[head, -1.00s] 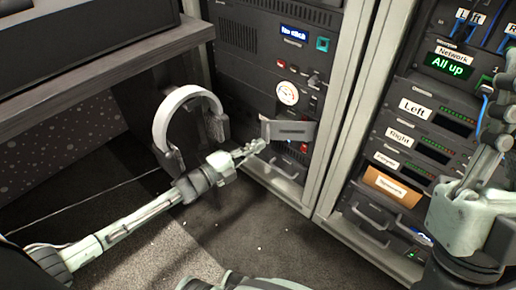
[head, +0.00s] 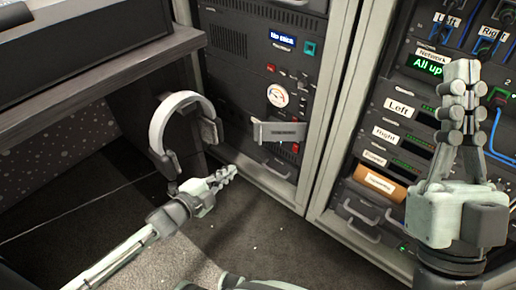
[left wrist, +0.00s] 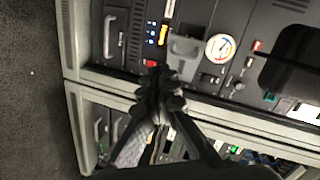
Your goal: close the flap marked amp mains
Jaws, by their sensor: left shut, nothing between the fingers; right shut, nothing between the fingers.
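A grey flap (head: 280,132) with a small label, too small to read, sticks out from the lower part of the left rack, standing open. Red switches or lights show beside and below it. It also shows in the left wrist view as a grey plate (left wrist: 184,48) beside the round dial. My left gripper (head: 232,171) is shut and empty, below and left of the flap and apart from it in the head view. Its fingers (left wrist: 160,74) point toward the rack in the wrist view. My right gripper (head: 461,66) is shut and empty, pointing up before the right rack.
Headphones (head: 182,110) hang beside the desk (head: 130,70), close to my left gripper. A round dial (head: 277,95) sits above the flap. A drawer handle (head: 272,170) is below it.

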